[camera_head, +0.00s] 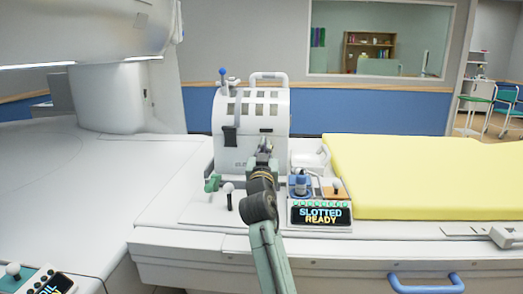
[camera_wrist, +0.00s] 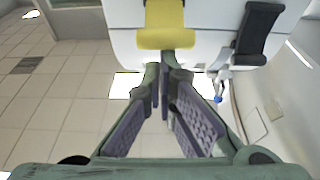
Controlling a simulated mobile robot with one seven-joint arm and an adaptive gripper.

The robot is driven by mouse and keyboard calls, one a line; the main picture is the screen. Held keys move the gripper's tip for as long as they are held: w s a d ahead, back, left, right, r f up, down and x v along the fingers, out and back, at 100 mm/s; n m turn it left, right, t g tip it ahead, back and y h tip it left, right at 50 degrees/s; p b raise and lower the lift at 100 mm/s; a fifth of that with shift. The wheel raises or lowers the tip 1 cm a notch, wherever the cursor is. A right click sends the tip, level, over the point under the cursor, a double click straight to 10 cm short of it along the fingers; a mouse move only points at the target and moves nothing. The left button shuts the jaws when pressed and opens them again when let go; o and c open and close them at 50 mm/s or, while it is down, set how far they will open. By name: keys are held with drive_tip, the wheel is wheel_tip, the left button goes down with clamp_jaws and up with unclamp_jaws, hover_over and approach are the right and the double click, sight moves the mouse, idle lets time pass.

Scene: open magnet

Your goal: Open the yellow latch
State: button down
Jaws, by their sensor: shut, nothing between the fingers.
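The yellow latch (camera_wrist: 166,25) is at the top middle of the wrist view, on the white housing. In the head view I cannot make it out; my gripper and arm cover that part of the front. My gripper (camera_wrist: 168,72) is shut and empty, its fingertips close together just below the latch's lower edge in the wrist view. I cannot tell whether they touch it. In the head view my gripper (camera_head: 264,147) is in front of the white slotted housing (camera_head: 250,112).
A black latch (camera_wrist: 258,32) sits beside the yellow one; it also shows in the head view (camera_head: 230,137). A blue-knobbed lever (camera_head: 222,72) stands at the housing's upper left. A panel reading "SLOTTED READY" (camera_head: 320,214) and a yellow pad (camera_head: 430,175) lie to the right.

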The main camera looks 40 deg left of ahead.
drive_tip(key=shift+s+d+f+b, duration=0.1)
drive_tip(key=shift+d+f+b, duration=0.05)
drive_tip(key=shift+f+b, duration=1.5)
drive_tip(key=shift+f, duration=0.3)
drive_tip(key=s+d, duration=0.8)
drive_tip(key=s, duration=0.4)
drive_tip(key=shift+s, duration=0.4)
drive_tip(key=shift+s+a, duration=0.1)
